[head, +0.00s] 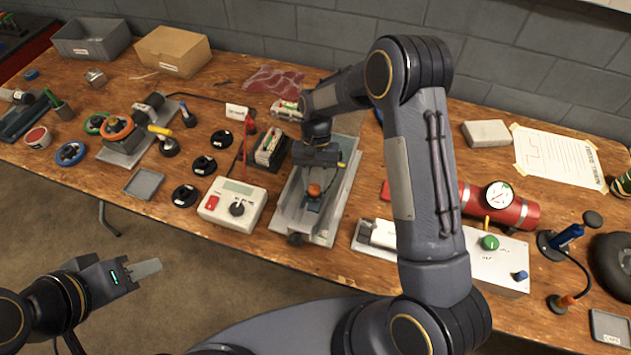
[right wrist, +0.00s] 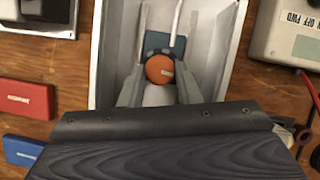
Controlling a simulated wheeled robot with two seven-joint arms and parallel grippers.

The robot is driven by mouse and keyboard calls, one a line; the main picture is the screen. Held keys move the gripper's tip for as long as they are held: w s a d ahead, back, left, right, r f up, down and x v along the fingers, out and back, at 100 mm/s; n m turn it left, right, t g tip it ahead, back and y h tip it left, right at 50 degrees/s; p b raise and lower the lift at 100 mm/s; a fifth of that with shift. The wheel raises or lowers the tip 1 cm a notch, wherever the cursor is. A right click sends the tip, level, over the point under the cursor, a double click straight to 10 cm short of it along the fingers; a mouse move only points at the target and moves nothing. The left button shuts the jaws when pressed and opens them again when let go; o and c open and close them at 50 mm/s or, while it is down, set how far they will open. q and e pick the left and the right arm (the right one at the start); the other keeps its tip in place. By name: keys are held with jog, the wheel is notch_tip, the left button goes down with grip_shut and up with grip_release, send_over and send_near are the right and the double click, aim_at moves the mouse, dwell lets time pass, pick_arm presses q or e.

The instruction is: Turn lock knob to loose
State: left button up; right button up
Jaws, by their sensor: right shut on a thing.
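The lock knob (head: 314,190) is a round orange knob with a pale mark on top, seen inside a long grey metal tray (head: 341,210) on the bench. In the right wrist view, the orange knob (right wrist: 160,69) sits on a dark collar on a grey block. My right gripper (head: 314,180) comes down over it, and its two fingers (right wrist: 159,85) lie on either side, shut on the knob. The fingers' contact points are partly hidden. My left gripper (head: 148,268) is away from the bench over the floor at lower left; its finger gap does not show clearly.
A white control box (head: 232,202) with a dark dial stands left of the tray. A white panel with a green knob (head: 489,242) and a red cylinder (head: 505,208) are to the right. Black round pieces (head: 184,195) lie further left. My right arm hides part of the bench.

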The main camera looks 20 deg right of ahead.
jog(key=shift+n+h, duration=0.3)
jog(key=shift+n, duration=0.3)
jog(key=o, duration=1)
jog(key=shift+r, duration=0.1)
jog(key=shift+b+v, duration=0.55)
jog(key=shift+v, duration=3.3)
jog(key=shift+w+a, duration=0.1)
